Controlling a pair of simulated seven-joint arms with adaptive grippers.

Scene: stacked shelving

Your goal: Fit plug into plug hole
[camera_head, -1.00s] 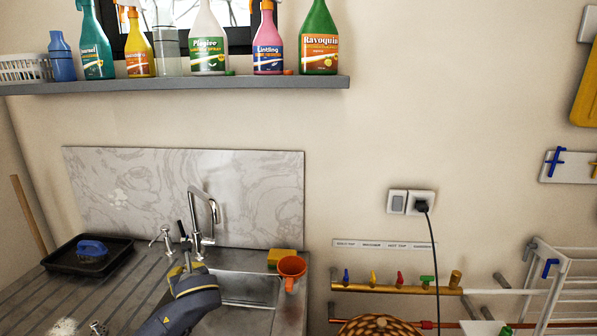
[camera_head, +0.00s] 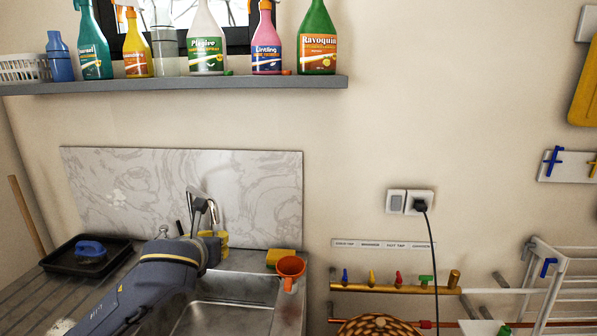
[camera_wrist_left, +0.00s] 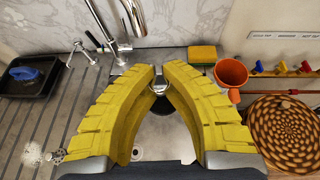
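My left gripper (camera_wrist_left: 160,80) has yellow fingers that converge on a chrome ring at the tips. A dark round plug (camera_wrist_left: 163,104) shows just below the ring, partly hidden by the fingers, so the gripper looks shut on it. They are above the metal sink (camera_head: 228,318). A small round plug hole (camera_wrist_left: 137,153) shows between the fingers in the left wrist view, nearer the bottom of the picture than the plug. In the head view the gripper (camera_head: 218,241) is at the back of the sink, and the plug is hidden. My right gripper is not in view.
The chrome tap (camera_wrist_left: 128,20) stands close behind the gripper. A sponge (camera_head: 281,257) and an orange cup (camera_head: 291,268) stand at the sink's right. A black tray (camera_head: 70,262) with a blue-handled item is at the left. A bottle shelf (camera_head: 180,84) runs above.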

